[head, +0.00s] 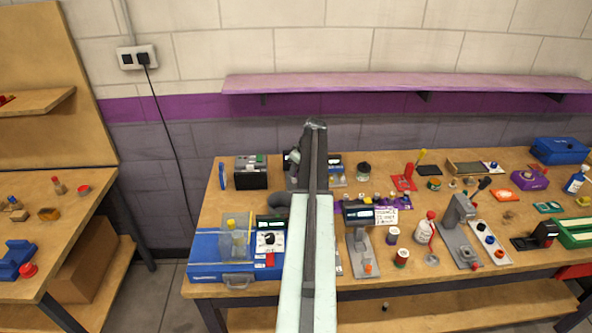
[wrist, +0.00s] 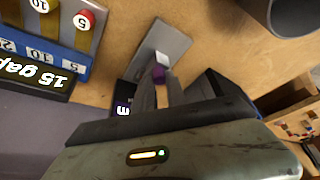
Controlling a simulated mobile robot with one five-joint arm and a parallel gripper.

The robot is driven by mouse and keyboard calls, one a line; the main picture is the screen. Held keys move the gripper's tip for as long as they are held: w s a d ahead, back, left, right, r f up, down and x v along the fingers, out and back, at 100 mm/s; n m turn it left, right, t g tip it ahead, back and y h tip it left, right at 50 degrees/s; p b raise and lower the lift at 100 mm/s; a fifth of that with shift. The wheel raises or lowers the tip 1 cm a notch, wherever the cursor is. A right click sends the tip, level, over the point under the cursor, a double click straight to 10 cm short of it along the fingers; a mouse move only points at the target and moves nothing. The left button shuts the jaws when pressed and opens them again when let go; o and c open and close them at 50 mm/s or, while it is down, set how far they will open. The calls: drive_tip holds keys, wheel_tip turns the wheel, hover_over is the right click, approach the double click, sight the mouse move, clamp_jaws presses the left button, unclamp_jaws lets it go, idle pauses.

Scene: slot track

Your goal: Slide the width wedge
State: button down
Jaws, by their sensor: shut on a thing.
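My gripper (wrist: 159,82) shows in the wrist view, its two narrow fingers close together and shut on a small purple block (wrist: 158,74). The purple block lies over a flat grey plate (wrist: 152,46), with a small white block (wrist: 162,58) just beyond it. I cannot tell for sure which of these parts is the width wedge. The fingers hide part of the plate's near end. In the head view my own arm covers the middle of the bench and I cannot make out the fingertips.
A dark cylinder (wrist: 295,14) is at top right. The head view shows a crowded bench, with a blue box (head: 222,270) at its left front.

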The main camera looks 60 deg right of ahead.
drive_tip(key=shift+s+a, duration=0.45)
drive_tip(key=shift+a, duration=0.25)
drive_tip(key=shift+s+a, duration=0.45)
drive_tip(key=shift+a, duration=0.2)
drive_tip(key=c, duration=1.3)
unclamp_jaws()
drive_tip(key=shift+c, duration=0.2)
drive_tip(key=shift+s+r+p, duration=0.1)
drive_tip(key=shift+r+p, duration=0.35)
drive_tip(key=p+v, duration=0.6)
drive_tip(key=shift+s+r, duration=0.25)
drive_tip(key=shift+r, duration=0.1)
